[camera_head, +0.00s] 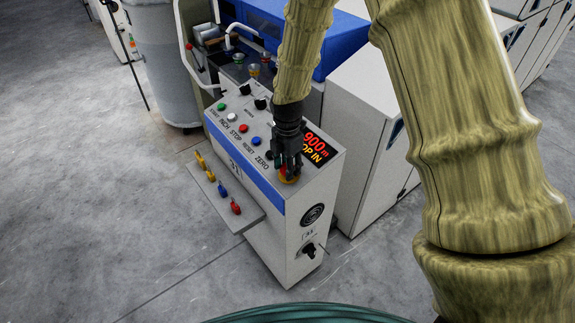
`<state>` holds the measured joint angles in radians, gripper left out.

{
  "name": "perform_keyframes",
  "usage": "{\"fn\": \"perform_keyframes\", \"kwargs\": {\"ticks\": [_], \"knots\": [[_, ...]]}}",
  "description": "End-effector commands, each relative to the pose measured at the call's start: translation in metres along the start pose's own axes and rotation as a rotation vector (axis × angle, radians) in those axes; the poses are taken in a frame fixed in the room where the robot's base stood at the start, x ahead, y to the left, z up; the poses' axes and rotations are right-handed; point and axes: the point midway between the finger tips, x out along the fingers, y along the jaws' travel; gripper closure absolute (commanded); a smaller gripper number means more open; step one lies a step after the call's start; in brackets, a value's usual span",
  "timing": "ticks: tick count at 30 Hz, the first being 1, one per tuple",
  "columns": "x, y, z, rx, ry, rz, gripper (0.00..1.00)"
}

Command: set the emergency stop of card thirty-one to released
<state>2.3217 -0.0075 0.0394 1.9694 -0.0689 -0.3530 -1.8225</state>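The control box (290,222) of card thirty-one, marked 31, stands in the middle of the view. Its emergency stop (289,179), a red button on a yellow base, sits at the near end of the sloped top panel. My gripper (287,168) points down right over the button. Its dark fingers cover most of the red cap, and only parts of the red and yellow show around the fingertips. I cannot tell whether the fingers grip the cap or only surround it, or whether the button is pressed in. A lit display (317,147) beside the gripper reads "900m" and "OP IN", partly covered.
A row of coloured buttons (243,128) labelled START, INCH, STOP, RESET, ZERO lies beyond the gripper. A side shelf (245,216) holds small yellow, blue and red items. A black rotary switch (309,250) is on the box's end face. Grey floor (110,200) is clear at left.

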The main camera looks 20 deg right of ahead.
Motion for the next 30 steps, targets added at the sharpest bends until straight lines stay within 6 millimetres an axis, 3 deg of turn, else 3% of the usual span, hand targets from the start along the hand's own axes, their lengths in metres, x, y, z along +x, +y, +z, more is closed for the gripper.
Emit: {"fn": "perform_keyframes", "kwargs": {"ticks": [1,3,13,21,22,26,30], "knots": [[0.0,0.0,0.0,0.0,0.0,0.0,0.89],[0.0,0.0,0.0,0.0,0.0,0.0,1.0],[-0.015,0.001,-0.003,-0.001,0.001,0.001,1.0],[-0.015,0.001,-0.003,0.001,0.0,0.003,1.0],[-0.015,0.001,-0.003,0.001,-0.001,0.003,0.58],[-0.015,0.001,-0.003,0.001,0.0,0.002,0.36],[-0.015,0.001,-0.003,0.001,0.0,0.001,0.36]]}}
